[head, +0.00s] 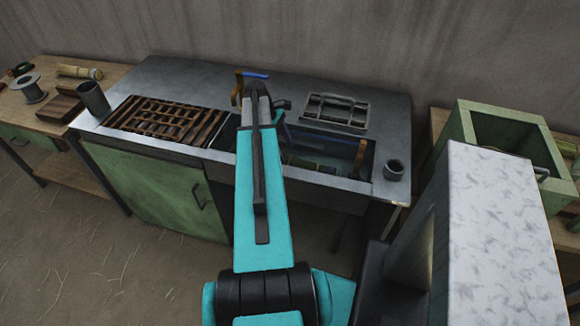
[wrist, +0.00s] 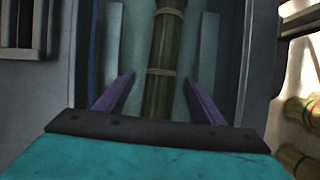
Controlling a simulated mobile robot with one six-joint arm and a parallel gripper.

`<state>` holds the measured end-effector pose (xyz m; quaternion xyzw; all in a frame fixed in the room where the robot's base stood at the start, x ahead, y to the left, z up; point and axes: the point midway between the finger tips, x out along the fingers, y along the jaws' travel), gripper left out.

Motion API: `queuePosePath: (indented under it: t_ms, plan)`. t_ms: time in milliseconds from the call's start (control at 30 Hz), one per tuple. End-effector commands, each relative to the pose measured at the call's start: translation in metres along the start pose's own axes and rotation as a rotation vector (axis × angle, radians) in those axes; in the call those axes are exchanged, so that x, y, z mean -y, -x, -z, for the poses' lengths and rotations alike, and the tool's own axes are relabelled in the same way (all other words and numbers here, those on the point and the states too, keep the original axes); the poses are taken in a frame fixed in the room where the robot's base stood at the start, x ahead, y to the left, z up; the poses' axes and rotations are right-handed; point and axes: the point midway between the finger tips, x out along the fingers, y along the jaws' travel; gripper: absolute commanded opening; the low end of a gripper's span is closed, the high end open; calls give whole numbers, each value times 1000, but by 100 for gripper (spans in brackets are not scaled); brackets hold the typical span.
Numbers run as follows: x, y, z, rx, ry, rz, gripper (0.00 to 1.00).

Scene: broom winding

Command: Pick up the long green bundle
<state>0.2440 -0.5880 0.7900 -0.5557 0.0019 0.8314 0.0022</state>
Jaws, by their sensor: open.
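The long green bundle (wrist: 160,55) lies lengthwise in the sunken basin, tied with pale bands. In the wrist view it runs from the top edge down between my fingers; its lower end is hidden behind the wrist. My gripper (wrist: 160,79) is open above it, with one purple finger on each side. I see no contact between fingers and bundle. In the head view my arm reaches over the bench and hides much of the basin (head: 345,178); the bundle shows only dimly there.
A wooden grate (head: 165,120) lies left of the basin and a grey rack (head: 336,112) behind it. Dark cups (head: 93,97) and (head: 395,169) stand on the metal bench. Other bundles (wrist: 301,110) lie at the right. A green crate (head: 500,139) stands on the right table.

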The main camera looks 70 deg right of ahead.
Motion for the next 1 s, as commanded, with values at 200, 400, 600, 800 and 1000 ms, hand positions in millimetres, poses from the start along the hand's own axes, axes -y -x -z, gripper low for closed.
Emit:
queuePosePath:
  t_ms: [200, 400, 600, 800, 1000]
  plan:
    - [0, -1, 0, 0, 0, 1, 62]
    - [2, -9, -1, 1, 0, 3, 62]
    - [4, -25, -1, 2, -1, 4, 62]
    - [4, -43, -1, 1, -1, 3, 62]
    - [3, -52, -1, 0, -1, 1, 62]
